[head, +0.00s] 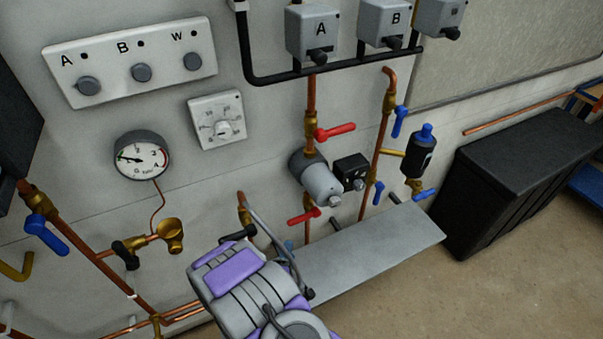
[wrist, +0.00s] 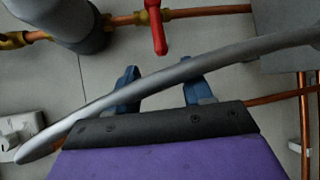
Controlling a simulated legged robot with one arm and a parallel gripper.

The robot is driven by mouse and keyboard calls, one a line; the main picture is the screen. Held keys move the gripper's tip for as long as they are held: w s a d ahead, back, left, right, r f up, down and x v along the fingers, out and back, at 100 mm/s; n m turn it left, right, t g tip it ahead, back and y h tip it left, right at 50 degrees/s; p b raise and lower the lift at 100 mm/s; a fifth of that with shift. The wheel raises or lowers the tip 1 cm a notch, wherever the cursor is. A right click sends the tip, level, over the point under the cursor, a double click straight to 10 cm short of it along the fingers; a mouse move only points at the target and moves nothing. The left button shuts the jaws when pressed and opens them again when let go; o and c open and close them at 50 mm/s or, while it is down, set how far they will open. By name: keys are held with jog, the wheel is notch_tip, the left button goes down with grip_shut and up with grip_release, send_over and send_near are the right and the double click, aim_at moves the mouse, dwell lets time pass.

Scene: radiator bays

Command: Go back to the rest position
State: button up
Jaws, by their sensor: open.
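My gripper (wrist: 160,88) shows in the wrist view as two blue fingertips set apart beyond a black bar and a purple body. It is open, with nothing seen between the fingertips. A curved grey bar crosses in front of it. In the head view my purple and grey arm is at the bottom centre, in front of the wall piping; the fingertips are mostly hidden there. A red lever (wrist: 157,25) lies beyond the fingertips in the wrist view, apart from them. No marked rest position is visible.
A grey pump (head: 318,180) sits between a red lever above (head: 335,131) and a red lever below (head: 303,216). A pressure gauge (head: 141,156) and brass valve (head: 171,235) are left. A metal shelf (head: 385,255) is right of my arm. A black box (head: 520,180) stands farther right beside clear floor.

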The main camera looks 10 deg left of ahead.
jog(key=shift+w, duration=0.1)
notch_tip(320, 180, up, 8)
jog(key=w+a+m+g+y, duration=0.1)
jog(key=w+m+g+y, duration=0.1)
jog(key=m+g, duration=0.65)
jog(key=s+d+r+m+g+y, duration=0.25)
jog(key=s+d+r, duration=0.3)
jog(key=r, duration=0.45)
jog(key=s+d+r+m+g+h, duration=0.2)
jog(key=s+d+r, duration=0.4)
jog(key=s+d, duration=0.4)
jog(key=s+d+r+m+g+h, duration=0.1)
jog(key=s+d+r+m+g, duration=0.3)
jog(key=s+d, duration=0.7)
jog(key=s+r+m, duration=0.1)
jog(key=s+r, duration=0.1)
jog(key=s, duration=0.4)
jog(key=shift+r+m+g+h, duration=0.3)
jog(key=shift+r+g+h, duration=0.05)
jog(key=shift+g, duration=0.05)
